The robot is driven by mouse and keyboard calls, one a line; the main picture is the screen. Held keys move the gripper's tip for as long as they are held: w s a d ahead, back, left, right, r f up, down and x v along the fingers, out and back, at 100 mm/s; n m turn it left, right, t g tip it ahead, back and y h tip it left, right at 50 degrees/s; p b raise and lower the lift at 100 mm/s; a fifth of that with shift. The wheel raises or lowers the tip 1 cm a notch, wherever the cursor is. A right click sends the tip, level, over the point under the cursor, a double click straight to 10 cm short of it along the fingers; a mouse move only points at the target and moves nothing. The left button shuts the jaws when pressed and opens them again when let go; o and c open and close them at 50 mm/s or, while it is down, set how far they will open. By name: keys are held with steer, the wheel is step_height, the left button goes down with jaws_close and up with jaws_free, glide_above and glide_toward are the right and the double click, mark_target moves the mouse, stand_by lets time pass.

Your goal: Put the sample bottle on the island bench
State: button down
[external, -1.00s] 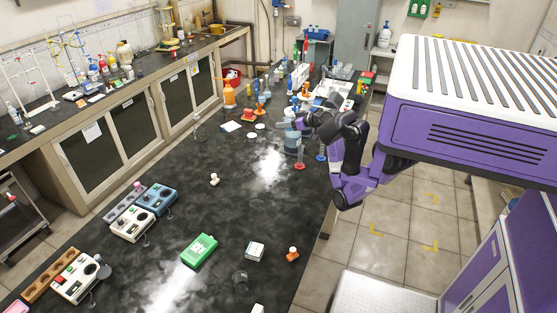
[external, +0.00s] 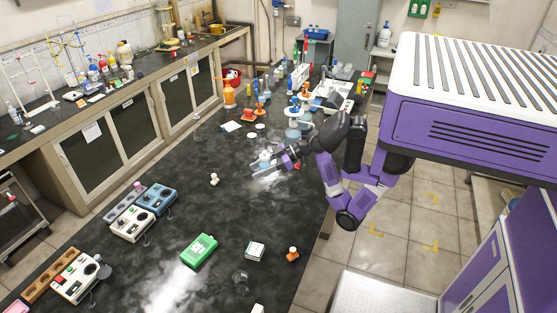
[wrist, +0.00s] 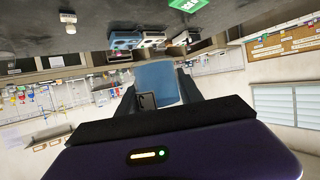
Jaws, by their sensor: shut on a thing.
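My gripper (external: 276,160) is over the middle of the black island bench (external: 225,215), reaching in from the right. It is shut on a pale blue bottle with a lighter top, which I take to be the sample bottle (external: 264,160). In the wrist view the blue bottle (wrist: 157,78) sits between the two dark fingers of my gripper (wrist: 157,90), and a small dark-framed label patch shows beside it. The bottle looks low over the bench; I cannot tell whether its base touches the top. My gripper hides part of it.
A crowd of glassware, a round white-topped stand (external: 298,112) and coloured bottles fills the bench behind. A small white bottle (external: 214,180) stands to the left. A green box (external: 199,250) and a white box (external: 255,250) lie nearer. The bench between them is clear.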

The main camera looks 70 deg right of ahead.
mark_target(261, 216)
step_height(261, 216, down, 24)
steer(key=shift+d+r+b, duration=0.1)
steer(key=shift+r+b, duration=0.15)
steer(key=shift+b, duration=0.15)
stand_by(0.6)
steer(key=shift+f, duration=0.15)
steer(key=c, duration=0.8)
jaws_free()
steer(key=shift+o, duration=0.2)
steer(key=shift+r, duration=0.25)
steer(key=b+v, duration=0.1)
steer(key=v, duration=1.1)
steer(key=shift+f+b, duration=0.2)
steer(key=shift+b, duration=0.2)
